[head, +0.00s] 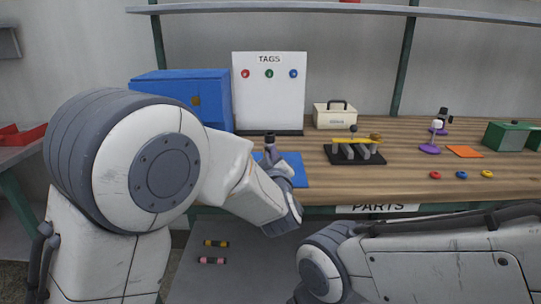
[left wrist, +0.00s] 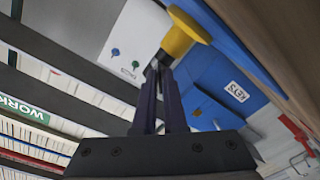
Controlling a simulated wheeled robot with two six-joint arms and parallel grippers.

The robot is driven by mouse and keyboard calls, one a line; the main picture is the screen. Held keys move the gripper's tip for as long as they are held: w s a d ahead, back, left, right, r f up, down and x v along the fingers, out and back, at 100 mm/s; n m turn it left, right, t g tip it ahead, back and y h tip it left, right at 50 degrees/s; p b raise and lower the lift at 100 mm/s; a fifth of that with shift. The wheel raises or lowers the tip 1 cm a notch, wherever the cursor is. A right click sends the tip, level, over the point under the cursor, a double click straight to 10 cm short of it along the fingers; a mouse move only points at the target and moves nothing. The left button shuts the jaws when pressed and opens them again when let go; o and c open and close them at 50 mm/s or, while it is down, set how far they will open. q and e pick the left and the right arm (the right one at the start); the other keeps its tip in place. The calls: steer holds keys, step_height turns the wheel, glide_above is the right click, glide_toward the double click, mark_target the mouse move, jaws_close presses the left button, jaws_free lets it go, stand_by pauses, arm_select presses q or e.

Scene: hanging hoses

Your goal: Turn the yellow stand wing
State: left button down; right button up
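A yellow piece with a round cap (left wrist: 188,24) shows at the fingertips in the left wrist view; I take it for the yellow stand wing. Its stem end reaches the fingertips. In the head view it is not seen, probably hidden by my left wrist. My left gripper (left wrist: 158,70) has its dark fingers close together, with a narrow gap, and seems shut on that yellow piece. In the head view my left gripper (head: 270,143) is over the blue mat (head: 294,172). My right arm shows at lower right, but its gripper is not in view.
A yellow bar (head: 348,140) on a black-based stand is right of the mat. A blue cabinet (head: 180,88) and a white tags board (head: 269,90) stand behind.

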arm_select(q)
steer(key=shift+r+m+p, duration=0.15)
steer(key=shift+m+p, duration=0.4)
steer(key=shift+m, duration=0.05)
steer(key=shift+m+p, duration=0.6)
steer(key=shift+m, duration=0.6)
steer(key=c, duration=1)
jaws_free()
steer(key=shift+c, duration=0.2)
steer(key=shift+s, duration=0.1)
